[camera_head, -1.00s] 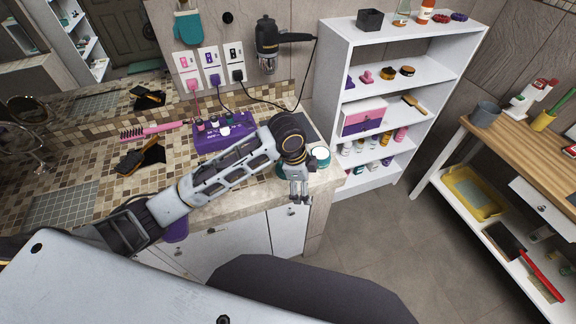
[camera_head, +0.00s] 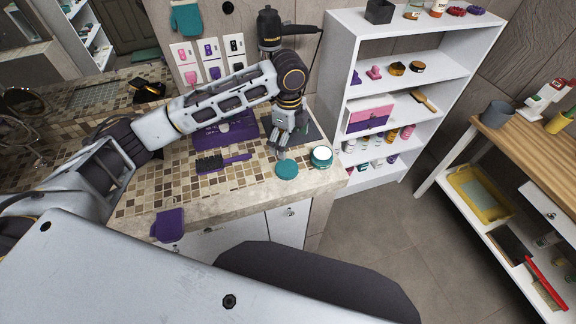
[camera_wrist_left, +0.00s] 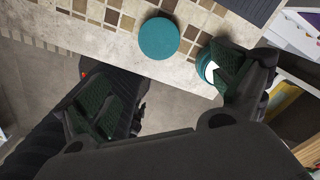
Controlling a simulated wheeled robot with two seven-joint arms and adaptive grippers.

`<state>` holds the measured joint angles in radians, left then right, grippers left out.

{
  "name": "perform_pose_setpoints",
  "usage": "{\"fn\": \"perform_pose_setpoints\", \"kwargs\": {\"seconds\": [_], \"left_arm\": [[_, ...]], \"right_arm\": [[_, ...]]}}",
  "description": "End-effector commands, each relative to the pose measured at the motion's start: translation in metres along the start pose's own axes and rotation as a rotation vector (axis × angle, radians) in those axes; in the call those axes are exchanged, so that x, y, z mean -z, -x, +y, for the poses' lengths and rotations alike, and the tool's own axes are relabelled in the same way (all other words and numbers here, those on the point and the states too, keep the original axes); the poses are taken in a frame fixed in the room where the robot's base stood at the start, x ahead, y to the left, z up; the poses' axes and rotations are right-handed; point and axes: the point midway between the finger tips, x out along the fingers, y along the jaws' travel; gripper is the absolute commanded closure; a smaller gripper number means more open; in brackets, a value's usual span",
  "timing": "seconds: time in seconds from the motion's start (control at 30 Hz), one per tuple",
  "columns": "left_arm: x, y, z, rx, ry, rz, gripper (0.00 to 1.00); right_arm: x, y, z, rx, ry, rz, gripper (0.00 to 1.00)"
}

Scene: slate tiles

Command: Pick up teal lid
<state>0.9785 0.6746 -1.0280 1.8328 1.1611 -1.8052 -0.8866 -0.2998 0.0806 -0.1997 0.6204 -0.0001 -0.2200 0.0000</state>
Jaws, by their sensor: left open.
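The teal lid (camera_head: 287,169) is a flat round disc lying on the tiled counter near its front edge. It also shows in the left wrist view (camera_wrist_left: 159,38), beyond and between the spread fingers. My left gripper (camera_head: 281,152) is just behind the lid in the head view, pointing down, open and empty. In the left wrist view its dark fingers (camera_wrist_left: 170,95) are wide apart. A teal jar with a white top (camera_head: 321,156) stands just right of the lid, and one finger partly covers it in the wrist view (camera_wrist_left: 208,68). My right gripper is not in view.
A purple brush (camera_head: 222,162) lies on the counter left of the lid, in front of a purple box (camera_head: 222,133). A dark mat (camera_head: 306,131) lies behind the jar. A white shelf unit (camera_head: 338,75) stands to the right.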

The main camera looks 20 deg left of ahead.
Motion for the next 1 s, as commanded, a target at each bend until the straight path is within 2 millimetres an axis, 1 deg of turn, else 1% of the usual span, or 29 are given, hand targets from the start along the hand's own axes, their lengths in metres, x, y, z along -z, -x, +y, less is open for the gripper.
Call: {"fn": "perform_pose_setpoints", "kwargs": {"seconds": [0.1, 0.37, 0.57, 0.77, 1.0], "left_arm": [[-0.003, 0.003, -0.001, -0.004, -0.005, -0.005, 0.04], [-0.003, 0.003, 0.0, -0.005, -0.006, -0.005, 0.04], [-0.003, -0.002, 0.0, -0.006, -0.005, -0.005, 0.04], [-0.003, -0.021, 0.001, -0.008, -0.005, -0.004, 0.04], [-0.004, -0.052, 0.001, -0.007, -0.005, -0.004, 0.04]], "right_arm": [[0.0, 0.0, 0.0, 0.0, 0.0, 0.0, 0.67], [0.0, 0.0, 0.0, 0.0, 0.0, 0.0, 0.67], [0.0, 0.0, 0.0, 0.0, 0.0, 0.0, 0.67], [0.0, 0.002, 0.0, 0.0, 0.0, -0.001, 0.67], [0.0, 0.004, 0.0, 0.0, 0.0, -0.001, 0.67]]}}
